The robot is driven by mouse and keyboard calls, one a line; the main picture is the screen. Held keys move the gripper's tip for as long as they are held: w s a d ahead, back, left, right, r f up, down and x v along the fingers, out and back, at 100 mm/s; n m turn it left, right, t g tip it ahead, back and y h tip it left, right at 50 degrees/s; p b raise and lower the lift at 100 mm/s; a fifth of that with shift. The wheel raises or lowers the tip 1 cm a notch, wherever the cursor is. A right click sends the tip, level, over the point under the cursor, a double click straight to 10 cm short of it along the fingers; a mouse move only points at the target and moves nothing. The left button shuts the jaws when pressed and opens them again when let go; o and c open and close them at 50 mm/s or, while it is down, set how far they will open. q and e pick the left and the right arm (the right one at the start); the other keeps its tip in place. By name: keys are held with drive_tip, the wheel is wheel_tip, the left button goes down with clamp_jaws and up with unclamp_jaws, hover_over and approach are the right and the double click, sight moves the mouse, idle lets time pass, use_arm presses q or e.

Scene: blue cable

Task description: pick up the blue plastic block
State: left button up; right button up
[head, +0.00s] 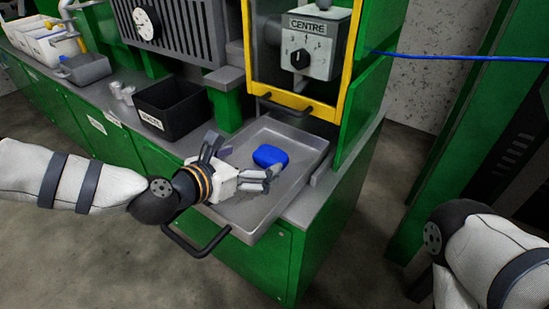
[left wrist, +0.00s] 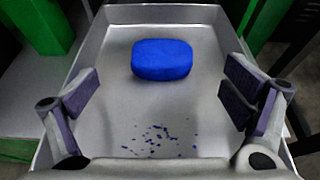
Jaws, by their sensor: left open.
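The blue plastic block (head: 270,155) lies in a grey metal tray (head: 297,140) on the green workbench. It has rounded edges and also shows in the left wrist view (left wrist: 162,59), toward the far part of the tray. My left gripper (head: 246,160) reaches over the tray from the left, beside the block. In the left wrist view its two fingers (left wrist: 162,95) are wide apart with nothing between the pads, and the block is ahead of them. My right gripper is not in view; only part of my right arm shows at the lower right.
A black bin (head: 172,104) stands left of the tray, with small metal parts (head: 123,92) beyond it. A yellow-framed panel (head: 348,85) rises behind the tray. A blue cable (head: 455,57) runs at upper right. Blue specks lie in the tray.

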sight(272, 151)
use_arm(q)
drive_tip(key=x, duration=0.7)
drive_tip(key=shift+w+d+r, duration=0.2)
drive_tip(key=shift+w+d, duration=0.05)
drive_tip(key=shift+d, duration=0.05)
drive_tip(key=c, duration=1.4)
